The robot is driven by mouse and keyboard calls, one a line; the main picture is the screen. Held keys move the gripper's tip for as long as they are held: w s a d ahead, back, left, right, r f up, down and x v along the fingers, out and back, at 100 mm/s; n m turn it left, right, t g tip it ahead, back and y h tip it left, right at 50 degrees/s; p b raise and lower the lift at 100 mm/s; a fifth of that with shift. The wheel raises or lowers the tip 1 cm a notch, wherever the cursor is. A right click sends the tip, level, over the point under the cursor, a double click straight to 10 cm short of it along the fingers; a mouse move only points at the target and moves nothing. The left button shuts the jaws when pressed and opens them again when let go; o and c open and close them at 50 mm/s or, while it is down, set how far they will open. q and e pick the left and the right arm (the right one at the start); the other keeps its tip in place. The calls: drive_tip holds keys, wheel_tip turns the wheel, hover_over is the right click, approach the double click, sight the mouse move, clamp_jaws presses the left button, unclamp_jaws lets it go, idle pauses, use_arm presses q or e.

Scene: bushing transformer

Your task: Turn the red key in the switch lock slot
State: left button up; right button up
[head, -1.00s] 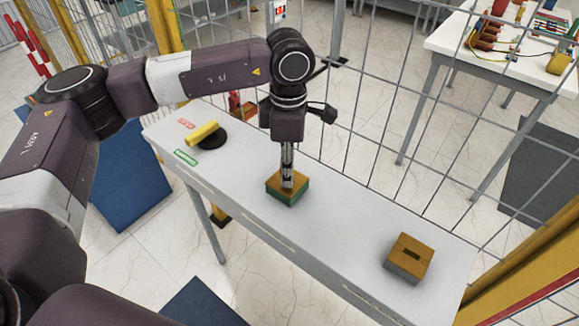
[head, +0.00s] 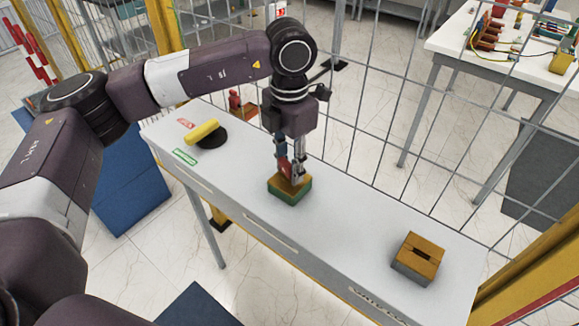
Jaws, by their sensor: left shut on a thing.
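A small block with a tan top and green sides, the switch lock box (head: 290,193), sits in the middle of the white table. My left gripper (head: 291,178) points straight down over it, with its fingertips close to its top. It is shut on the red key (head: 285,168), whose red part shows between the fingers. The key's lower end and the slot are hidden by the fingers, so I cannot tell how deep it sits. My right gripper is not in view.
A second block with a tan top, dark slot and grey sides (head: 417,258) stands at the table's right end. A yellow handle on a black round base (head: 208,134) is at the left end. A wire fence (head: 385,130) runs along the table's far side.

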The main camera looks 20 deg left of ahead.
use_arm(q)
drive_tip(key=n, duration=0.3)
drive_tip(key=shift+f+b, duration=0.15)
drive_tip(key=shift+b, duration=0.15)
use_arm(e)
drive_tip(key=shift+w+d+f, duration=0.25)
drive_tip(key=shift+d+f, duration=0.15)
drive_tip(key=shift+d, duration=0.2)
use_arm(q)
drive_tip(key=shift+d, duration=0.1)
drive_tip(key=o, duration=1.3)
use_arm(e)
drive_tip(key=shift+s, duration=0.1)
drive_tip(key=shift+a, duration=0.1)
